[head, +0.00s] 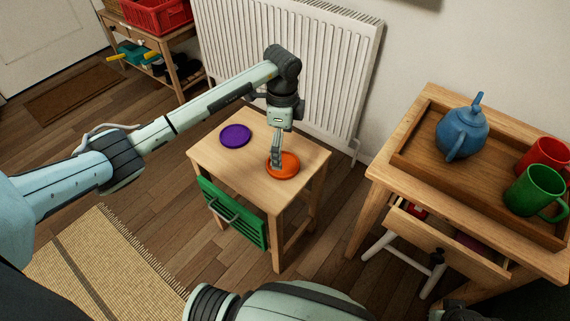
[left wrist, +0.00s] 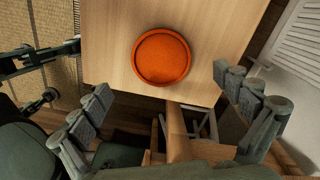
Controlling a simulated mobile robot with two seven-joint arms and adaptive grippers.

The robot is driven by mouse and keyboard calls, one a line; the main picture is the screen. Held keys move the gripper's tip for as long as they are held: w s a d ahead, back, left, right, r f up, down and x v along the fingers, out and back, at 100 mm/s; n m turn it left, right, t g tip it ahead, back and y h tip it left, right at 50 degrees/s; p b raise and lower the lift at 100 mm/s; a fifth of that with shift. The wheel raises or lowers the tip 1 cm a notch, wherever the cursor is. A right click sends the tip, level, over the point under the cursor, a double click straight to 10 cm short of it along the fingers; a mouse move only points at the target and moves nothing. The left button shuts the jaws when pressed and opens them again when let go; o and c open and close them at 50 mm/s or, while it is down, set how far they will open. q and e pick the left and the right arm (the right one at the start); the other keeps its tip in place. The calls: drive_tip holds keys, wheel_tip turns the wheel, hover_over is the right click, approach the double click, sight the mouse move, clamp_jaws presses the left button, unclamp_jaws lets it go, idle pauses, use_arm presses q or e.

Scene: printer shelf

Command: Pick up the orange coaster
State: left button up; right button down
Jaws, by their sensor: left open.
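The orange coaster (head: 287,168) is a round, shallow disc lying flat on the small wooden table (head: 240,158), near its right side. It also shows in the left wrist view (left wrist: 161,56), whole and unobstructed. My left gripper (head: 277,162) points down over the coaster's left part in the head view. In the left wrist view my left gripper (left wrist: 165,97) has its fingers wide apart, with nothing between them. The coaster lies beyond the fingertips there. Whether the fingertips touch the table or coaster cannot be told.
A purple coaster (head: 235,135) lies on the same table, to the left. A green drawer front (head: 233,214) hangs below the tabletop. A radiator (head: 300,60) stands behind. At right, a cabinet bears a wooden tray (head: 440,176) with a blue teapot (head: 462,130) and mugs; its drawer (head: 440,240) is open.

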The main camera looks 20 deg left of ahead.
sight(283, 163)
use_arm(q)
wheel_tip(283, 163, down, 5)
drive_tip(key=shift+f, duration=0.2)
drive_tip(key=shift+c, duration=0.2)
drive_tip(key=c, duration=1.1)
drive_tip(key=shift+r, duration=0.15)
